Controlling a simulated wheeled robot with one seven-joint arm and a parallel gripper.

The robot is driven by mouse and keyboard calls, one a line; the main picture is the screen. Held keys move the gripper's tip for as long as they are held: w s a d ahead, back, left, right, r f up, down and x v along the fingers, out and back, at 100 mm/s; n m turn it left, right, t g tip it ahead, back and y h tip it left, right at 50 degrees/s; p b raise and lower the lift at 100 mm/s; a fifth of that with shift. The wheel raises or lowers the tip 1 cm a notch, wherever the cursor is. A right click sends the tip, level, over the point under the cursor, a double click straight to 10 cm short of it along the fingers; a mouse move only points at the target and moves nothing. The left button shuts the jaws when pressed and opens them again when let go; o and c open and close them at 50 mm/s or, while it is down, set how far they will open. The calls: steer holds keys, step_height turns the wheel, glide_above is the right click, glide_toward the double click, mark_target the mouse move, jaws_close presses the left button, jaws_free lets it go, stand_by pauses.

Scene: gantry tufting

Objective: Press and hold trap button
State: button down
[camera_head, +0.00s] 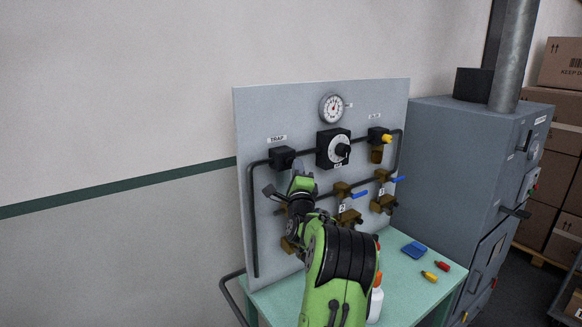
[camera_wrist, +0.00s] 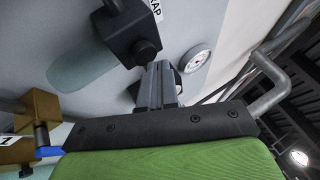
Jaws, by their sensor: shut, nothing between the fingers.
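The black trap block (camera_head: 282,157) sits on the upper left of the grey panel (camera_head: 255,115), under a white label reading TRAP (camera_head: 277,139). My gripper (camera_head: 298,166) is in front of the panel, with its tip at the block's lower right. In the wrist view, the dark trap block (camera_wrist: 128,32) is at the top, and the shut fingers of my gripper (camera_wrist: 160,68) end close beside it. Nothing shows between the fingers.
A round gauge (camera_head: 332,108), a black dial (camera_head: 334,149) and a yellow-knobbed block (camera_head: 381,137) share the panel with pipes. Brass valves with blue levers (camera_head: 359,194) are below. A green table (camera_head: 404,291) holds a bottle and small items. A grey cabinet (camera_head: 454,150) stands right.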

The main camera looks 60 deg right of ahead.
steer(key=shift+s+a, duration=0.15)
steer(key=shift+s, duration=0.15)
steer(key=s+b, duration=0.1)
steer(key=s+a+b, duration=0.1)
steer(key=s, duration=0.1)
steer(key=s+a+b, duration=0.1)
steer(key=shift+s+a+b, duration=0.15)
steer(key=shift+s+b, duration=0.1)
steer(key=shift+b, duration=0.15)
stand_by(0.4)
